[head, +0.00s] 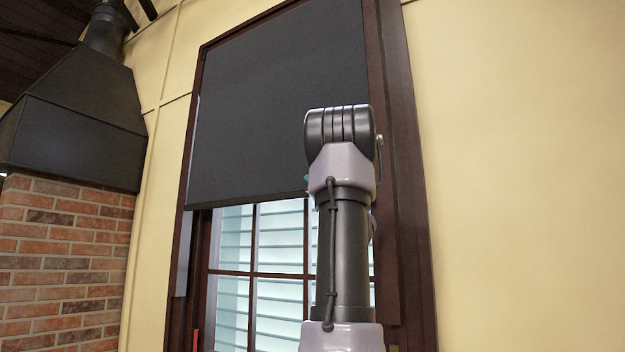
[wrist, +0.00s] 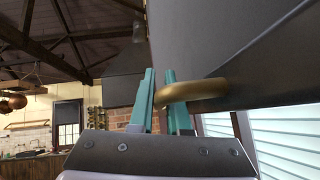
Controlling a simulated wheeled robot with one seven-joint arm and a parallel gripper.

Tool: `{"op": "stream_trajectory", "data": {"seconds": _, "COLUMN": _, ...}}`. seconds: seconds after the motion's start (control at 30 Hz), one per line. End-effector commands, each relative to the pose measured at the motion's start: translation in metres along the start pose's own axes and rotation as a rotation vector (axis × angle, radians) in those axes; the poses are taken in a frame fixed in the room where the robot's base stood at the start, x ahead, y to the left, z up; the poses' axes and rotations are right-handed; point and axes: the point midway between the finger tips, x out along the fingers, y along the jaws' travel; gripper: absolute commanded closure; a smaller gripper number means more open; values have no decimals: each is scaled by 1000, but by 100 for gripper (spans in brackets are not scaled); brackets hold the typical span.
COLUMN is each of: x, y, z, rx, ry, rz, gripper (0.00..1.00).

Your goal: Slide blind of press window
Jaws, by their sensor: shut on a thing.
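The dark roller blind (head: 265,110) covers the upper part of the window and ends at a straight lower edge. The window panes (head: 232,240) below it are bare. In the wrist view the blind (wrist: 215,60) fills the upper right, with a brass ring (wrist: 205,92) at its lower edge. My gripper (wrist: 165,97), with teal fingers, is shut on the ring, one finger on each side of its left part. In the head view my arm hides the gripper and ring, apart from a small teal bit near the blind's lower edge.
A dark wooden frame (head: 402,180) surrounds the window. A brick hearth (head: 62,270) with a black hood (head: 75,120) stands to the left. The plain yellow wall (head: 530,180) on the right is clear. Slatted shutters (wrist: 290,135) show behind the glass.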

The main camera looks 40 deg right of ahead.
Motion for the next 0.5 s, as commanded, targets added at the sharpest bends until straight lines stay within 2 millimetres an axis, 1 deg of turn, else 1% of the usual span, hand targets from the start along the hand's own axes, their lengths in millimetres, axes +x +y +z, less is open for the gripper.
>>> {"op": "stream_trajectory", "data": {"seconds": 0.2, "x": 0, "y": 0, "z": 0, "rx": 0, "ry": 1, "rz": -1, "gripper": 100}}
{"op": "stream_trajectory", "data": {"seconds": 0.23, "x": 0, "y": 0, "z": 0, "rx": 0, "ry": 1, "rz": -1, "gripper": 74}}
{"op": "stream_trajectory", "data": {"seconds": 0.5, "x": 0, "y": 0, "z": 0, "rx": 0, "ry": 1, "rz": 0, "gripper": 73}}
